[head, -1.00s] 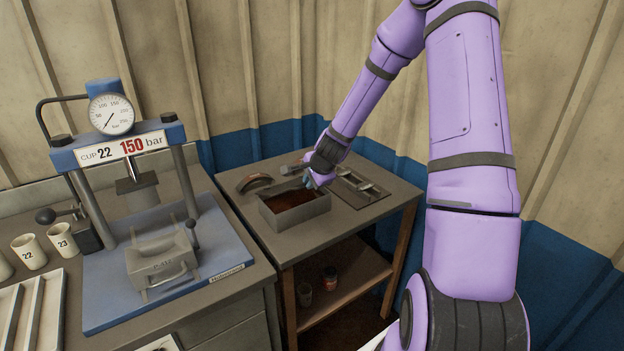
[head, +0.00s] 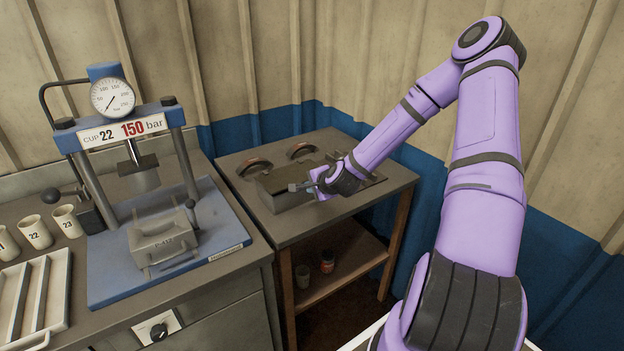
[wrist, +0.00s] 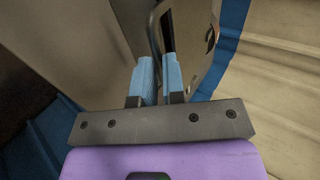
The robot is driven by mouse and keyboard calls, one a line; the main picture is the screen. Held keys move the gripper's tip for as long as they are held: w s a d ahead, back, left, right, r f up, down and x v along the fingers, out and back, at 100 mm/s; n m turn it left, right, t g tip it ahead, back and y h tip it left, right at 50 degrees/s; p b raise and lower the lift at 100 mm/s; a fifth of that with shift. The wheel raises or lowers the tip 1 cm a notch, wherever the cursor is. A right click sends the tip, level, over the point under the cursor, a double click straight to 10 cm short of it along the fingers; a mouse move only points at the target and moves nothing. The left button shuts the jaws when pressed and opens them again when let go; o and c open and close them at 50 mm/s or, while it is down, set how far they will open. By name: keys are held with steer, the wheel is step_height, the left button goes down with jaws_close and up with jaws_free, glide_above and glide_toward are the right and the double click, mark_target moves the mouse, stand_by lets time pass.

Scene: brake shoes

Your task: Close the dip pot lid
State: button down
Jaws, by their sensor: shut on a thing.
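The dip pot (head: 270,198) is a dark grey metal box on the side table. Its grey lid (head: 283,178) now lies over the opening, and the brown contents are hidden. From this angle I cannot tell whether the lid sits fully flush. My gripper (head: 297,187) is low at the right front side of the pot, with its arm reaching in from the right. In the wrist view, its blue fingers (wrist: 161,72) are close together on the dark curved lid handle (wrist: 154,35). The fingers partly hide where they meet it.
Two brake shoes (head: 254,165) (head: 301,151) lie behind the pot on the side table (head: 330,219). A press (head: 130,170) with a gauge stands on the left bench, beside numbered cups (head: 36,232). Jars (head: 327,262) stand on the lower shelf. The wall is close behind.

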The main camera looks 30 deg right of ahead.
steer(key=shift+s+f+t, duration=0.15)
steer(key=shift+f+t, duration=0.15)
steer(key=shift+f, duration=0.55)
steer(key=shift+s+a+f, duration=0.1)
steer(key=shift+s+f, duration=0.05)
steer(key=shift+f, duration=0.45)
steer(key=shift+s+f, duration=0.1)
steer(key=shift+f, duration=0.5)
steer(key=c, duration=1.2)
jaws_free()
steer(key=shift+r, duration=0.1)
steer(key=shift+s+r, duration=0.2)
steer(key=shift+s, duration=0.1)
steer(key=v, duration=1)
